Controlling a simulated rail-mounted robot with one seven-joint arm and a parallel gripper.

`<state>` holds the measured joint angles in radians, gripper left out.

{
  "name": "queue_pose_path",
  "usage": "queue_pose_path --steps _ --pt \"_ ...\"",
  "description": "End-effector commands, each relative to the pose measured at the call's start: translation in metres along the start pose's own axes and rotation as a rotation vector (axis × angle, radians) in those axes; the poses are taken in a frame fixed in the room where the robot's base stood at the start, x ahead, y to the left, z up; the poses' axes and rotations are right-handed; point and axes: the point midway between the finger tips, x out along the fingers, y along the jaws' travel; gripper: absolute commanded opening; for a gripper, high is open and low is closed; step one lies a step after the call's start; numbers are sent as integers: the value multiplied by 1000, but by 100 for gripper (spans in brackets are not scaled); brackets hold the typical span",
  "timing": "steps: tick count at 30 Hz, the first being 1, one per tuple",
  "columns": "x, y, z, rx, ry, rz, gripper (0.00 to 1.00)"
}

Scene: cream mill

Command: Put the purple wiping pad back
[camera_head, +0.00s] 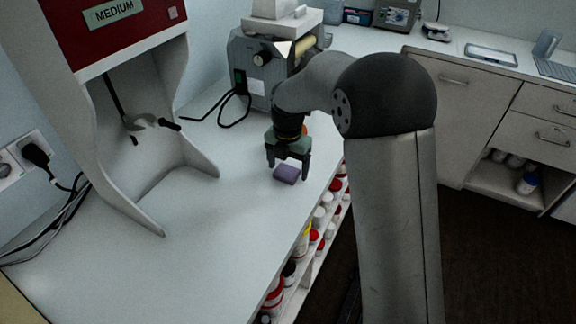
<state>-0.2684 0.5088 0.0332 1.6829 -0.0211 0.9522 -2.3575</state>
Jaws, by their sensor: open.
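The purple wiping pad (287,174) lies on the white bench top (225,225), close to its front edge. My gripper (288,170) points down over the pad, with its two fingers apart on the left and right. The fingertips reach down near the pad; I cannot tell whether they touch it. The gripper is open and not closed on the pad. A small orange thing (305,130) shows partly behind the gripper; most of it is hidden.
A grey machine (248,62) with black cables stands behind my gripper. A cabinet marked MEDIUM (115,12) with a clamp inside stands at left. Several bottles (274,296) fill shelves below the front edge. The bench is clear at front left.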

Motion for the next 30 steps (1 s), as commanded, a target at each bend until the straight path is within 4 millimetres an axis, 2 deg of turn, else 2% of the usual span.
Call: queue_pose_path --steps 15,21,26,29,30 --pt "-99 0 1 1 -4 4 80" --pt "-116 0 0 0 -2 2 80" --pt "-119 -2 0 12 -2 1 80" --pt "-121 -14 -6 118 -5 0 80" --pt "-122 -24 -10 202 -8 -1 80"
